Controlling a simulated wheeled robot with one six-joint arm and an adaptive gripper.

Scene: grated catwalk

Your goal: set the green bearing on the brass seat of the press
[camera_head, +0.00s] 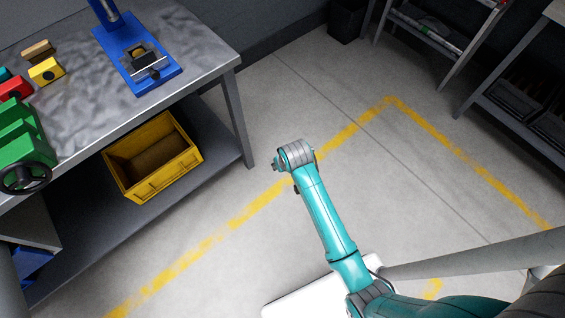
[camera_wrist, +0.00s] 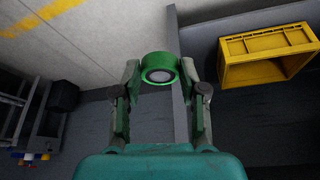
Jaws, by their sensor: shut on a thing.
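The green bearing (camera_wrist: 160,57), a short ring with a pale grey centre, shows in the wrist view. My gripper (camera_wrist: 160,72) is shut on it, with one finger on each side. In the head view the gripper and bearing are hidden past the end of my teal arm, over the floor to the right of the bench. The blue press (camera_head: 147,78) stands on the bench at the upper left, its top cut off by the frame. A small dark and brassy part sits on its base; the brass seat is too small to make out clearly.
The grey metal bench (camera_head: 85,98) also holds a yellow block (camera_head: 46,71), a red block (camera_head: 14,88) and a green vise (camera_head: 22,138). A yellow crate (camera_head: 152,158) sits on its lower shelf. Racks stand at the upper right. Open floor lies between.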

